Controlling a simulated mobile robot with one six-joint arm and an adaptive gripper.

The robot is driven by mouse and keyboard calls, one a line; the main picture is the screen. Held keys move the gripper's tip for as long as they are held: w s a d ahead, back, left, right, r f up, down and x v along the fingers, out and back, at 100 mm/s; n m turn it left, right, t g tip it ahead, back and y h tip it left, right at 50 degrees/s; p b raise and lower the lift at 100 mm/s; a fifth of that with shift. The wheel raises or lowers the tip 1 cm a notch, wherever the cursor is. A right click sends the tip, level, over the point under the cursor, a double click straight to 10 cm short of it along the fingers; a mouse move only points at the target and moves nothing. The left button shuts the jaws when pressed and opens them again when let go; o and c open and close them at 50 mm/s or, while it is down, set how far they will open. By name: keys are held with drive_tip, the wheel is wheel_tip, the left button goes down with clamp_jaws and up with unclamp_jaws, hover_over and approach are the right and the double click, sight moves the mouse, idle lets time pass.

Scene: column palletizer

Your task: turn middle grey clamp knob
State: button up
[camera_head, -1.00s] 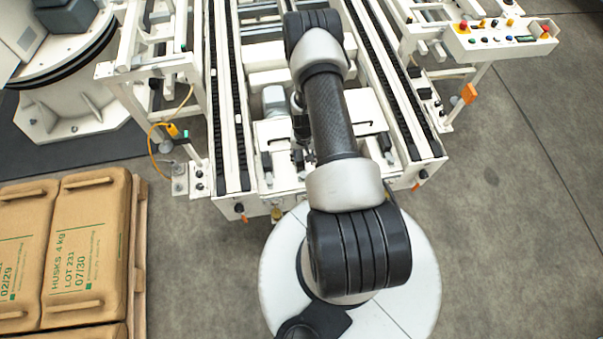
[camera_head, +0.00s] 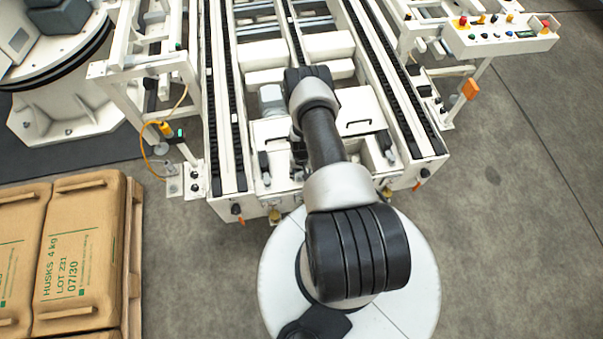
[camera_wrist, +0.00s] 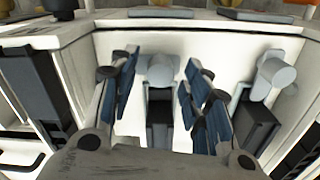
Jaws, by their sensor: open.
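In the wrist view a light grey knob (camera_wrist: 160,70) stands on a white panel, with a dark block below it. My gripper (camera_wrist: 161,85) is open, with blue-padded fingers on the left and right of this knob. I see gaps on both sides; how deep the fingers reach around it is unclear. A second grey knob (camera_wrist: 276,70) sits to the right, outside the fingers, above another dark block. In the head view my arm hides the middle knob and most of my gripper.
The white conveyor frame (camera_head: 218,90) with black chain rails surrounds the work spot. A dark upright block (camera_wrist: 32,85) stands left of my fingers. A control panel (camera_head: 500,36) is at the upper right.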

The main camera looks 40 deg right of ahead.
drive_tip(key=shift+c, duration=0.3)
clamp_jaws()
drive_tip(key=shift+n+b, duration=0.3)
drive_tip(key=shift+b, duration=0.05)
drive_tip(key=n+b, duration=0.2)
drive_tip(key=n, duration=0.1)
drive_tip(key=shift+f+n+b, duration=0.1)
drive_tip(key=shift+n+b, duration=0.25)
drive_tip(key=shift+n, duration=0.05)
drive_tip(key=n+b, duration=0.2)
drive_tip(key=n, duration=0.2)
drive_tip(key=shift+n, duration=0.3)
drive_tip(key=n+b, duration=0.2)
drive_tip(key=n, duration=0.2)
drive_tip(key=n+b, duration=0.1)
drive_tip(key=n, duration=0.3)
drive_tip(key=shift+a+n+b, duration=0.1)
drive_tip(key=shift+n+b, duration=0.2)
drive_tip(key=shift+b, duration=0.05)
drive_tip(key=shift+n, duration=0.3)
